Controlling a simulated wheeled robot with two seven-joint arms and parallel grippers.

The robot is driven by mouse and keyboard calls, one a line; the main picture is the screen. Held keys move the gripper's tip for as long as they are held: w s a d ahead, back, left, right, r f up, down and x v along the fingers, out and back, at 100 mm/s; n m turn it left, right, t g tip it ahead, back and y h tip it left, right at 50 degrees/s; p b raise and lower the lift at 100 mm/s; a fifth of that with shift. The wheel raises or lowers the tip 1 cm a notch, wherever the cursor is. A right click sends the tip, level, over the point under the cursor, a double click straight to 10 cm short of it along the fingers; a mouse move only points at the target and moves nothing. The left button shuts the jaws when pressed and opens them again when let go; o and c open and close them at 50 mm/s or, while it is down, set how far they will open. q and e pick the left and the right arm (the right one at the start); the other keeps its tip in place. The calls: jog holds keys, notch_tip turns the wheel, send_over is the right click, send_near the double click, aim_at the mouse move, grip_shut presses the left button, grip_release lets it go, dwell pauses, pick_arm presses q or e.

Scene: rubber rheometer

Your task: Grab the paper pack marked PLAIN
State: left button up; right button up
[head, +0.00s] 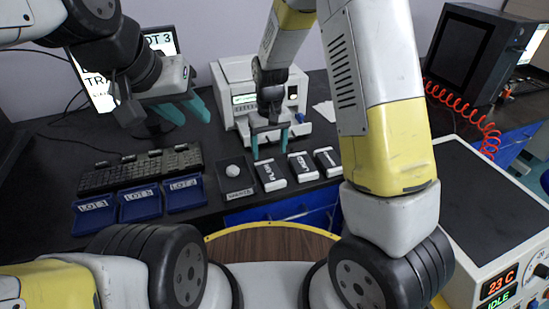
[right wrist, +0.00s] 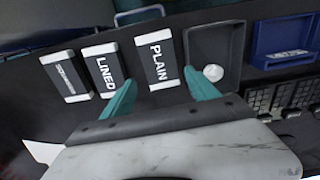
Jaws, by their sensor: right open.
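The PLAIN paper pack (head: 270,175) is a small black block with white ends, lying on the dark bench top. It also shows in the right wrist view (right wrist: 158,60), just ahead of and between my fingertips. My right gripper (head: 270,148) is open and empty, pointing down just behind the PLAIN pack; its teal fingers also show in the right wrist view (right wrist: 160,82). The LINED pack (head: 302,167) and a third pack (head: 327,161) with a label too small to read lie in the same row. My left gripper (head: 187,111) is open and empty above the keyboard.
A dark tray (head: 238,190) with a white lump (head: 232,170) lies beside the PLAIN pack. Blue LOT trays (head: 140,203) and a keyboard (head: 140,168) are to the left. A white instrument (head: 238,78) stands behind my right gripper. A monitor stands at the back left.

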aim_at(269, 172)
notch_tip(269, 172, down, 9)
jog(key=shift+f, duration=0.15)
dwell(0.4)
jog(key=c, duration=1.2)
jog(key=shift+o, duration=0.2)
